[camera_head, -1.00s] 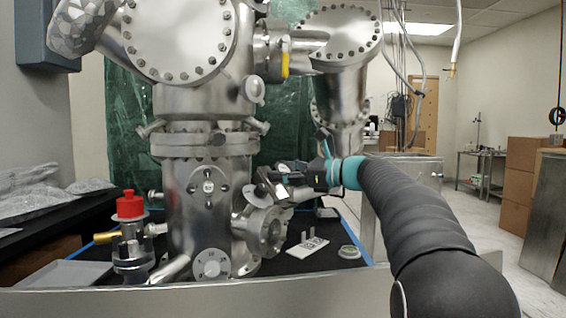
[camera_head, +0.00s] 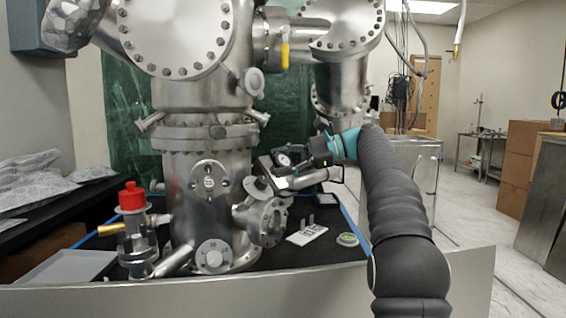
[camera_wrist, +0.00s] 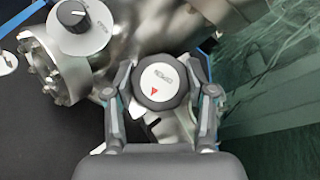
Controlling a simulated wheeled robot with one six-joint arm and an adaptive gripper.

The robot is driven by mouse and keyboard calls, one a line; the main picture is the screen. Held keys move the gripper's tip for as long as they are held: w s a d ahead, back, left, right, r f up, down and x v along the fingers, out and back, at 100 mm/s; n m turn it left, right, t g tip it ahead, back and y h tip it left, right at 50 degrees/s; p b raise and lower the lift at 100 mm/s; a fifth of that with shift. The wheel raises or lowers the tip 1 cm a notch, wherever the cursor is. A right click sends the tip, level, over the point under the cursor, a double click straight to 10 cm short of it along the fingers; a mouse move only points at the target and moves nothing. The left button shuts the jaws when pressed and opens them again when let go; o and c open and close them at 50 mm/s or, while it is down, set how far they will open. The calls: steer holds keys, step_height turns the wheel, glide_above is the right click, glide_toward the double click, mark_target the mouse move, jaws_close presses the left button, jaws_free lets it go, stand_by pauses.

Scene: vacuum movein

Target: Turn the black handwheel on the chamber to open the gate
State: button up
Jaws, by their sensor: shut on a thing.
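The black handwheel (camera_wrist: 158,82) has a faceted dark rim and a white face with a red arrow and small lettering. It sits on metal piping in the middle of the wrist view. My gripper (camera_wrist: 160,76) is shut on it, one finger on each side of the rim. In the head view my gripper (camera_head: 278,164) is at the right side of the steel chamber (camera_head: 182,215), above a round flanged port (camera_head: 266,221). The handwheel is hard to make out there. The gate itself cannot be seen.
A smaller black knob (camera_wrist: 73,12) on a pale disc stands near the handwheel, beside a bolted flange (camera_wrist: 38,72). A red-capped fitting (camera_head: 132,198) is at the chamber's left. A white plate (camera_head: 306,235) and a small round dish (camera_head: 347,239) lie on the black bench top.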

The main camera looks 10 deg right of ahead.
stand_by(0.6)
steer(key=o, duration=1.2)
steer(key=shift+c, duration=0.2)
